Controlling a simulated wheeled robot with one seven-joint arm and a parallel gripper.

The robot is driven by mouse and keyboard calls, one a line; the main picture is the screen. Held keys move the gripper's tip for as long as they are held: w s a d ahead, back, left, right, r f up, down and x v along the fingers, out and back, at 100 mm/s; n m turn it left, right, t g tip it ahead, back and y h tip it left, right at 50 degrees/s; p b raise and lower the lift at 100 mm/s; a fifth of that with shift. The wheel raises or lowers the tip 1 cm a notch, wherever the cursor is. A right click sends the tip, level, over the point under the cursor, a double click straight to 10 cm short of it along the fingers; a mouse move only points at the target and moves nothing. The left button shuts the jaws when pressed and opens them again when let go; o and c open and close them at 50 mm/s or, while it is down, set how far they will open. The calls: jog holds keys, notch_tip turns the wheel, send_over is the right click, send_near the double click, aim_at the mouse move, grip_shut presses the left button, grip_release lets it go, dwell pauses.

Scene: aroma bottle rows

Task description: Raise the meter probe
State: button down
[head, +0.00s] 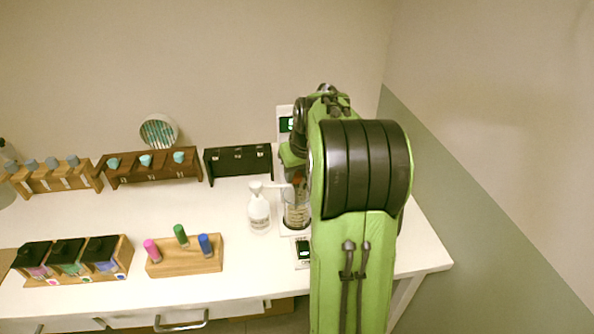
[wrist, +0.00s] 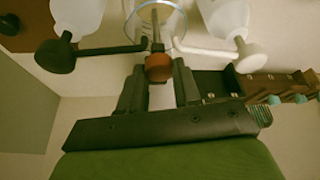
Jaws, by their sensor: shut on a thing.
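The meter probe (wrist: 157,27) is a thin grey rod with an orange-red head (wrist: 159,67). My gripper (wrist: 158,78) is shut on this head, one dark finger on each side. The rod runs toward the round rim of a clear glass beaker (wrist: 180,24). I cannot tell how deep its tip sits. In the head view the beaker (head: 297,217) stands at the right of the table, with my gripper (head: 296,176) above it. The meter (head: 286,124) is a white box with a green display, behind my arm and partly hidden by it.
A white spout bottle (head: 259,212) stands close left of the beaker. The wrist view shows a second, dark-spouted bottle (wrist: 75,16). A small display unit (head: 304,254) lies in front. Wooden racks (head: 185,262) with coloured vials stand left. The table's middle left is clear.

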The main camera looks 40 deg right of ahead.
notch_tip(320, 180, up, 11)
jog(key=p, duration=0.9)
jog(key=shift+w+r, duration=0.1)
jog(key=c, duration=1.1)
grip_release()
jog(key=o, duration=0.3)
